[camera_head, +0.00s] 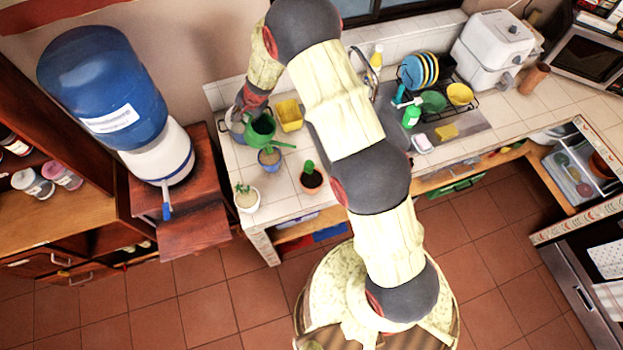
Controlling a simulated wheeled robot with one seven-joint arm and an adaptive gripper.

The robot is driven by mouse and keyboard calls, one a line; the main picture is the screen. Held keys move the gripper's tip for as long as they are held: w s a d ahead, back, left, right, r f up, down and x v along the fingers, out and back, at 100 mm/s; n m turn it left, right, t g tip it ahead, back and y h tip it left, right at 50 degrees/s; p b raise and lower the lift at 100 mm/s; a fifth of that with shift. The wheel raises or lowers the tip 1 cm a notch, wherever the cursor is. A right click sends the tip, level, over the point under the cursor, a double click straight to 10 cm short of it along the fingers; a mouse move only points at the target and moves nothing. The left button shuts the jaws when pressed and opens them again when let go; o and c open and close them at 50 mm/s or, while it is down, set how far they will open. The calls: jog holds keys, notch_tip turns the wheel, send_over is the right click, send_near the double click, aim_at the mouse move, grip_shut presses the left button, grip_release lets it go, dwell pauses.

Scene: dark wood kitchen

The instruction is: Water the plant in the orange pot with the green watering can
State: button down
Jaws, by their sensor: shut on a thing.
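The green watering can (261,130) is at the left end of the tiled counter, with its spout pointing right. My gripper (243,115) is shut on the can at its left side; the fingers are small and partly hidden. The can's spout passes above or just behind a small plant in a blue pot (269,162); the exact height is unclear. The orange pot (311,183) with a green cactus stands upright on the counter, to the right and nearer the front than the can. The spout tip is apart from the cactus.
A white pot with a plant (247,202) stands at the counter's front left corner. A yellow container (289,114) is behind the spout. A grey vessel (237,128) is beside my gripper. The sink and dish rack (470,107) are to the right. A water dispenser (115,110) stands left.

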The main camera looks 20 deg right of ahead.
jog(key=shift+w+a+f+g+b, duration=0.15)
jog(key=shift+w+a+g+b, duration=0.15)
jog(key=shift+w, duration=0.05)
jog(key=shift+w+a+f+h, duration=0.15)
jog(key=shift+h, duration=0.15)
jog(key=shift+f, duration=0.1)
jog(key=shift+a+g, duration=0.1)
jog(key=shift+g, duration=0.2)
jog(key=shift+w+a+f+g+h, duration=0.25)
jog(key=shift+w+f+g+h, duration=0.2)
jog(key=shift+f, duration=0.2)
jog(key=shift+w+a+f+g+h, duration=0.15)
jog(key=shift+f+g+h, duration=0.1)
jog(key=shift+f, duration=0.2)
jog(key=shift+w+a+f+g+h, duration=0.1)
jog(key=shift+w+f+g+h, duration=0.15)
jog(key=shift+f, duration=0.15)
jog(key=shift+w+a+f+g+h, duration=0.1)
jog(key=shift+f+g+h, duration=0.15)
jog(key=shift+f, duration=0.15)
jog(key=shift+r, duration=0.1)
